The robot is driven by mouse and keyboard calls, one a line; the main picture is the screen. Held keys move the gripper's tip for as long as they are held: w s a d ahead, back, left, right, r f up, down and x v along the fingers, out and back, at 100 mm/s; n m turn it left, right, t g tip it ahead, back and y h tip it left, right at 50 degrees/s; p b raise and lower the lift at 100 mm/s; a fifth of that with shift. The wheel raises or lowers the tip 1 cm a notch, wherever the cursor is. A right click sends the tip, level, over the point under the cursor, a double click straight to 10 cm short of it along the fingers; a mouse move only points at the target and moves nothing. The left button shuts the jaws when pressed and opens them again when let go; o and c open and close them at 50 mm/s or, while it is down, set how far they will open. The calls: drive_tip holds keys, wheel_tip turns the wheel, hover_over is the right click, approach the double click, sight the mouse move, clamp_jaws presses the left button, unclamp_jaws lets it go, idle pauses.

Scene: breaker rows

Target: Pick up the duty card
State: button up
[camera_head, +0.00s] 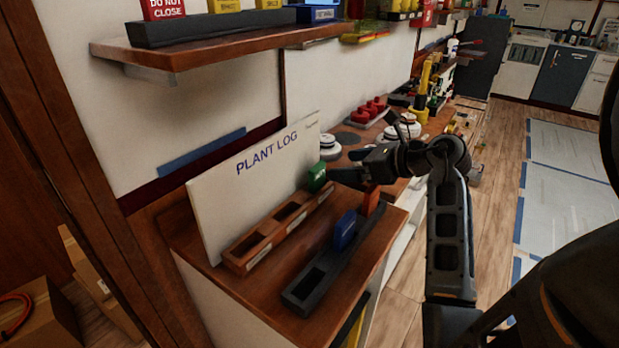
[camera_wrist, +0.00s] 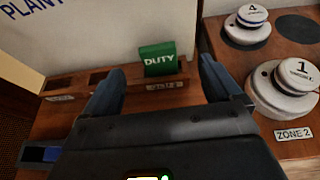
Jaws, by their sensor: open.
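The duty card is a green block marked DUTY (camera_wrist: 158,60), standing upright in the right end slot of the brown wooden rack (camera_wrist: 112,86). In the head view the green card (camera_head: 317,177) stands at the far end of the wooden rack (camera_head: 256,240). My gripper (camera_wrist: 160,85) is open and empty, with the card showing between its two fingers in the wrist view. In the head view my gripper (camera_head: 345,176) is close beside the card on its right. I cannot tell whether a finger touches it.
A dark rack (camera_head: 306,290) in front holds a blue block (camera_head: 345,230) and an orange-red block (camera_head: 371,199). A PLANT LOG board (camera_head: 235,190) stands behind the wooden rack. White round knobs (camera_wrist: 285,90) sit on the counter to the right. A shelf (camera_head: 200,47) hangs above.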

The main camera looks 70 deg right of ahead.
sight(320, 167)
drive_tip(key=x, duration=0.6)
drive_tip(key=shift+w+a+f+p, duration=0.15)
drive_tip(key=shift+w+f+p, duration=0.1)
drive_tip(key=shift+w+p, duration=0.05)
drive_tip(key=c, duration=1.1)
drive_tip(key=shift+r, duration=0.15)
drive_tip(key=shift+c, duration=0.3)
